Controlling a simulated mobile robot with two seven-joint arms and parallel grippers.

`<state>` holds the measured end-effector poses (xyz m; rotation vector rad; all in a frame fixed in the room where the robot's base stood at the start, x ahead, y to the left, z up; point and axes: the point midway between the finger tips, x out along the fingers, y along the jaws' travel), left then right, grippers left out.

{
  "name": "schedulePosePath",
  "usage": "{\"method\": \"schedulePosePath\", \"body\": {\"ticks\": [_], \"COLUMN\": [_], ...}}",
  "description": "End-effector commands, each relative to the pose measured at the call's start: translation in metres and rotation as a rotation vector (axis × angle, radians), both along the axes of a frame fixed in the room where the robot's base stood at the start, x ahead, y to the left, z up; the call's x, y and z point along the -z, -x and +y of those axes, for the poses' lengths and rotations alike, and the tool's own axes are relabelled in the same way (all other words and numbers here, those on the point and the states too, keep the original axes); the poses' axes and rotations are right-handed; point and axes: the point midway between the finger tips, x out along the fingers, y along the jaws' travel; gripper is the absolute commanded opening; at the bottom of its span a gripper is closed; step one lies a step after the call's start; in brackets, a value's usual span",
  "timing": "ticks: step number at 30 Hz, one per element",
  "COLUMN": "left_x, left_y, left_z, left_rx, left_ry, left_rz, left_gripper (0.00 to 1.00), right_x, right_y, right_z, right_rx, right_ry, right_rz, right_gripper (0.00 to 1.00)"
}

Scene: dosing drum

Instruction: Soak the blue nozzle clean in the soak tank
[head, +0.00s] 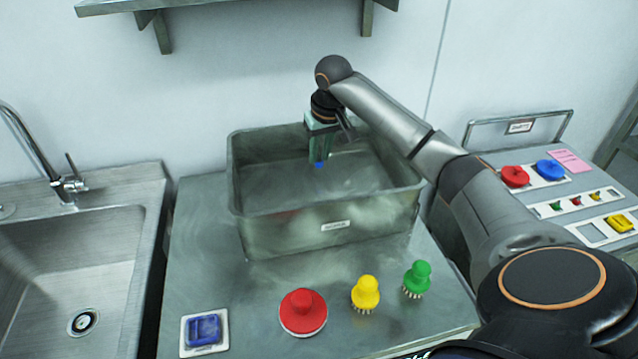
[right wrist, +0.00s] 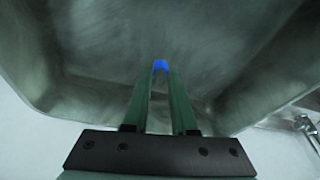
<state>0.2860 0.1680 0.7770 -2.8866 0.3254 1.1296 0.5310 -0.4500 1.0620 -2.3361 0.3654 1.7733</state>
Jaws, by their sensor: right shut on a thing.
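The soak tank (head: 278,236) is a grey metal box with a label on its front, standing on the steel counter. My right gripper (head: 319,160) points down inside the tank's opening. It is shut on the blue nozzle (head: 319,165), of which only a small blue tip shows below the fingers. In the right wrist view the blue nozzle (right wrist: 160,66) sits between the two green fingertips, with the tank's inner walls (right wrist: 80,50) around it. I cannot tell whether the nozzle touches the liquid or the tank floor. My left gripper is not in view.
A red scrubber (head: 303,311), a yellow brush (head: 366,293) and a green brush (head: 417,279) stand in front of the tank. A blue item (head: 204,331) lies on a white plate. A sink (head: 85,270) is left; a cart (head: 540,185) with coloured parts is right.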

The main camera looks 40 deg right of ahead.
Motion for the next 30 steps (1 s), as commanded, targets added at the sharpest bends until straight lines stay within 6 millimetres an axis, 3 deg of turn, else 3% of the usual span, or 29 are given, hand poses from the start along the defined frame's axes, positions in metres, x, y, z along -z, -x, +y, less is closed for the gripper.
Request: {"method": "schedulePosePath", "body": {"ticks": [24, 30], "left_x": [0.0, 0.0], "left_y": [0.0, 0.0], "left_z": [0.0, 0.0], "left_rx": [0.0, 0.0], "left_ry": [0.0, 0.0], "left_rz": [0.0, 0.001], "left_gripper": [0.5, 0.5], "right_x": [-0.066, -0.072], "right_y": [0.0, 0.0], "right_z": [0.0, 0.0], "right_rx": [0.001, 0.0], "right_ry": [0.0, 0.0], "right_rz": [-0.002, -0.001], "right_gripper": [0.0, 0.0]}}
